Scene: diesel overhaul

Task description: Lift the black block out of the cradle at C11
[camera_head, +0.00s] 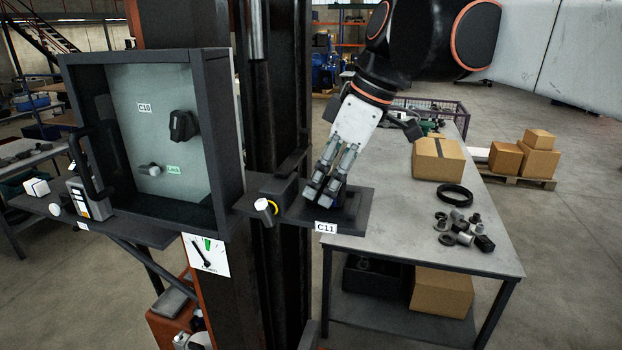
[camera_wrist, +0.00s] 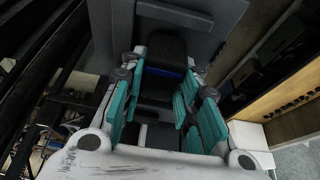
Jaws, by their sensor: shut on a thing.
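The black block (camera_wrist: 166,46) shows between my fingertips in the wrist view, with a blue strip near its lower edge. In the head view it is mostly hidden behind my fingers. My gripper (camera_head: 328,194) points down at the dark cradle shelf (camera_head: 296,213) labelled C11 (camera_head: 325,227). In the wrist view my gripper (camera_wrist: 166,66) has its teal-padded fingers on either side of the block, shut on it. The block is at the cradle. I cannot tell whether it still touches the cradle floor.
A dark open box with a panel labelled C10 (camera_head: 145,107) stands left of the cradle. A white-and-yellow knob (camera_head: 265,206) is close to its left. A workbench (camera_head: 400,222) behind it to the right holds a cardboard box (camera_head: 437,160), a black ring (camera_head: 454,195) and several small parts.

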